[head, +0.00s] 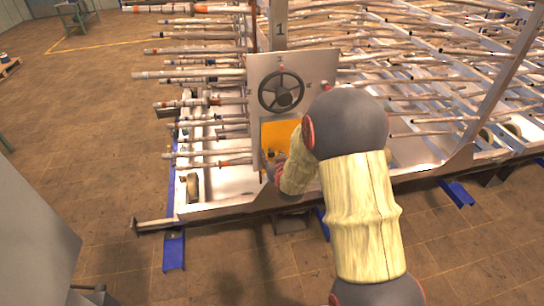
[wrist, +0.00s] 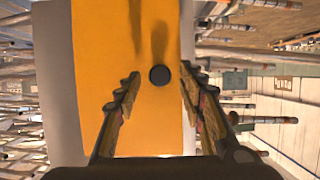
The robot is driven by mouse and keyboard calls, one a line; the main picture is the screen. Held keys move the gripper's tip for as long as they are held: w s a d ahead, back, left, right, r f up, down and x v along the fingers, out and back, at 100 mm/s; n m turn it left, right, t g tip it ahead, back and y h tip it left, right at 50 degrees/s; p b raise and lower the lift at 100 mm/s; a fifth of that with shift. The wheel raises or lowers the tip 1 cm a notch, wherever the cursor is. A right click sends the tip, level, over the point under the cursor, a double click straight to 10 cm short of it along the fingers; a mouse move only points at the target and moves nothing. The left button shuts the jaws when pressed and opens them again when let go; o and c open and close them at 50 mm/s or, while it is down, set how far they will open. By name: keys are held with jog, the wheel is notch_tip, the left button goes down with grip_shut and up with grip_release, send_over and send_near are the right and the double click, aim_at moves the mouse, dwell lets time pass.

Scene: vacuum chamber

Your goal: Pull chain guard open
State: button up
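The chain guard is the orange panel (head: 283,133) on the grey upright plate below the black handwheel; my arm covers its lower right part in the head view. In the wrist view the orange guard (wrist: 155,30) fills the middle, with a round black knob (wrist: 159,75) on it. My gripper (wrist: 160,82) is open, its two jagged fingers apart, with the knob between and near the tips. I cannot tell whether either finger touches the knob or the guard. In the head view my gripper (head: 271,163) is small and partly hidden at the guard's lower edge.
The black handwheel (head: 282,90) sits just above the guard on the grey plate (head: 318,66). Rows of long rods on a metal frame (head: 440,75) stand left, right and behind. Blue feet (head: 174,248) stick out below. The brown floor (head: 80,150) is clear at left.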

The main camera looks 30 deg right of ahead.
jog(key=shift+w+d+f, duration=0.15)
jog(key=shift+w+f, duration=0.05)
jog(key=shift+w, duration=0.2)
grip_shut()
dwell(0.4)
dwell(0.4)
